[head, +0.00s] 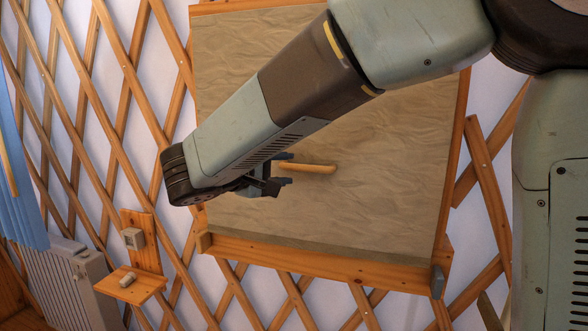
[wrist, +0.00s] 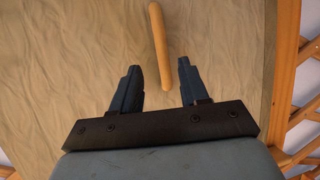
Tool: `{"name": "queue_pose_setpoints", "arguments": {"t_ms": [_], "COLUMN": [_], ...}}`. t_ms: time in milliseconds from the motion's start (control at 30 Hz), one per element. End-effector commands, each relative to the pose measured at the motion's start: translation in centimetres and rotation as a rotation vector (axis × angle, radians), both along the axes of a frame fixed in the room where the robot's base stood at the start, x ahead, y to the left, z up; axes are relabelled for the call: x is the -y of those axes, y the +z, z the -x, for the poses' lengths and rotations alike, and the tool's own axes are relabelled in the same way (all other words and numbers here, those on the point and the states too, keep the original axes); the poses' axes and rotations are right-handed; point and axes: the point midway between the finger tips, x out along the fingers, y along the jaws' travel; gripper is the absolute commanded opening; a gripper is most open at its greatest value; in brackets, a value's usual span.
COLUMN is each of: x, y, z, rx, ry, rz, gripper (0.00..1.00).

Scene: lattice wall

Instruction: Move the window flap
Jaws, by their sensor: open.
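The window flap (head: 370,195) is a large tan, wrinkled panel in an orange wooden frame on the lattice wall. A light wooden peg-like handle (head: 310,168) lies across its middle. My gripper (head: 283,172) is at the handle's left end in the head view. In the wrist view the flap (wrist: 60,60) fills most of the background. There my gripper (wrist: 156,78) is open, and the handle (wrist: 158,45) runs upward from between its two dark fingers. Both fingers look apart from the handle. My arm hides part of the flap's upper area in the head view.
A small wooden shelf (head: 131,286) with a switch box (head: 133,239) above it is at lower left. A white radiator (head: 65,285) and blue curtain (head: 20,160) are at far left. The frame's lower rail (head: 320,263) juts below the flap.

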Motion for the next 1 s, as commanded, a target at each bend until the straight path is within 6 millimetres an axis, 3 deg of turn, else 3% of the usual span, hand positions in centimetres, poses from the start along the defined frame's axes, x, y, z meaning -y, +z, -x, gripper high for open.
{"name": "queue_pose_setpoints", "arguments": {"t_ms": [200, 400, 867, 1000], "x": [-2.5, -4.0, -4.6, -3.5], "y": [0.8, 1.3, 1.4, 1.4], "z": [3.3, 5.3, 6.1, 5.9], "rx": [0.000, 0.001, 0.000, -0.016], "ry": [0.001, -0.001, -0.002, -0.019], "rz": [-0.002, -0.001, 0.000, -0.010], "gripper": [0.44, 0.44, 0.44, 0.44]}}
